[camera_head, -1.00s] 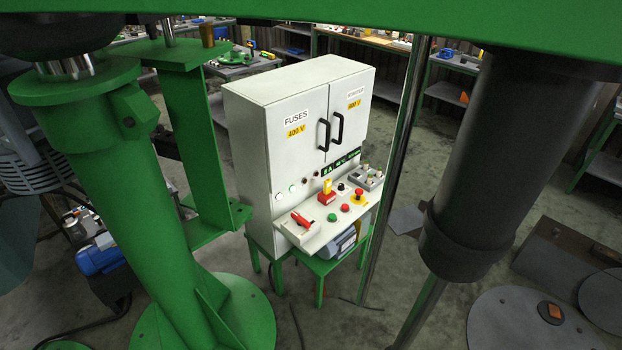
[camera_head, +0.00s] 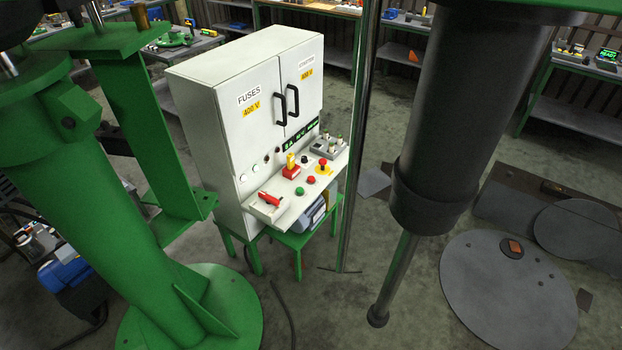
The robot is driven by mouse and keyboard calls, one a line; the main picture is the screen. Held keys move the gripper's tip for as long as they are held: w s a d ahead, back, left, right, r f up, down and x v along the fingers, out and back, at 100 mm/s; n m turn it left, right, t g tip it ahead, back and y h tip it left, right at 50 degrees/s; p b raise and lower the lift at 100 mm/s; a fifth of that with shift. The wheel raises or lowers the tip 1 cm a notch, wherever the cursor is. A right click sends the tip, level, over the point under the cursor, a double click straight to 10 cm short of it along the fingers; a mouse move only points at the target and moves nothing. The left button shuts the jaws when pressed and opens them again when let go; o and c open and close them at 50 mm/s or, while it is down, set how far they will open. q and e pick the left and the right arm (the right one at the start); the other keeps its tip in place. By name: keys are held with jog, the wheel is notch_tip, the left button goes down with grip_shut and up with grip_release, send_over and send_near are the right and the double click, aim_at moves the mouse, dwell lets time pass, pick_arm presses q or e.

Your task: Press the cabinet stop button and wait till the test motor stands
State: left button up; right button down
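The white cabinet (camera_head: 205,115), with two doors labelled FUSES and STARTER, stands on a green stand in the middle left. Its sloping front panel carries a green button (camera_head: 300,191), a red button (camera_head: 311,180) and a red mushroom button (camera_head: 323,162) on a yellow base. The button labels are too small to read. A blue-grey motor-like unit (camera_head: 311,215) sits below the panel, partly hidden by it. I cannot tell whether it is the test motor or whether it turns. Neither of my grippers is in view, and nothing touches the panel.
A large green column (camera_head: 105,205) fills the left. A thin metal post (camera_head: 355,150) stands just right of the cabinet, and a dark cylinder with a shaft (camera_head: 445,120) hangs further right. A round grey plate (camera_head: 508,295) lies at lower right. Floor before the cabinet is mostly clear.

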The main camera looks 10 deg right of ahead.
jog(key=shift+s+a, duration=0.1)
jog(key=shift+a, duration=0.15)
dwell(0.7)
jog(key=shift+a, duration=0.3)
